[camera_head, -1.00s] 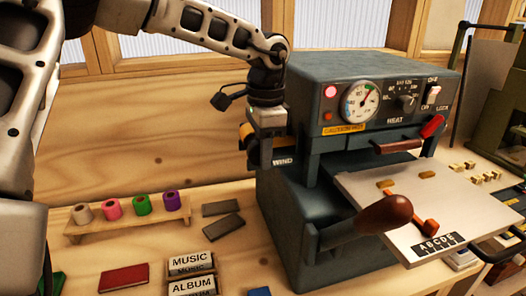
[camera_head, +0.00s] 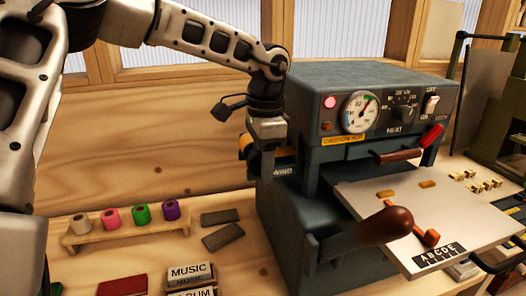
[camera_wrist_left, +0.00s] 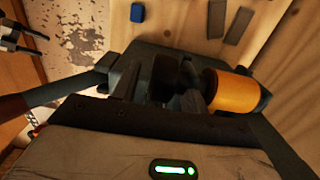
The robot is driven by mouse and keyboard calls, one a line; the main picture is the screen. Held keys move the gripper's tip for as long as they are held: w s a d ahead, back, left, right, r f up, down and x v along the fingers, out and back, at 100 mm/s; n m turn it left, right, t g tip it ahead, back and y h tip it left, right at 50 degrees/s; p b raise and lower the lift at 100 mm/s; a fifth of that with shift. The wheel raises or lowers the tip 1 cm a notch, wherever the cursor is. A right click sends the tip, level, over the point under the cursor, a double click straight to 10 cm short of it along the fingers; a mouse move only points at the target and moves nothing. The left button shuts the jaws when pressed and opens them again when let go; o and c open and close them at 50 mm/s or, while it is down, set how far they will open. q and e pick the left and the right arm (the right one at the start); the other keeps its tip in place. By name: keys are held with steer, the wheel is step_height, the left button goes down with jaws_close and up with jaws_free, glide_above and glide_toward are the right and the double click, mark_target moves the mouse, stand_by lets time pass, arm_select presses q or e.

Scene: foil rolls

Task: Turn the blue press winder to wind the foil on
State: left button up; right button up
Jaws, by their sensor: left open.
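The blue-grey press (camera_head: 292,215) stands on the bench, with a "WIND" label on its left side. My left gripper (camera_head: 270,165) is at that side, pointing down beside the label. An orange-gold foil roll (camera_head: 246,143) shows just left of it, partly hidden. In the left wrist view, the orange foil roll (camera_wrist_left: 230,90) lies right of the dark winder parts (camera_wrist_left: 175,82). My left gripper (camera_wrist_left: 170,100) is open, with fingers spread either side of these parts. The winder is mostly hidden by the gripper in the head view. My right gripper is not seen.
A wooden rack (camera_head: 125,232) holds several coloured foil rolls on the left. Dark grey bars (camera_head: 222,237) lie between rack and press. The press handle's brown knob (camera_head: 385,225) juts forward over the front. A pale plate (camera_head: 420,215) extends right.

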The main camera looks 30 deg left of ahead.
arm_select(q)
step_height(320, 180, up, 16)
steer(key=shift+w+d+p, duration=0.2)
steer(key=shift+w+p, duration=0.05)
steer(key=shift+p, duration=0.05)
steer(key=shift+f, duration=0.2)
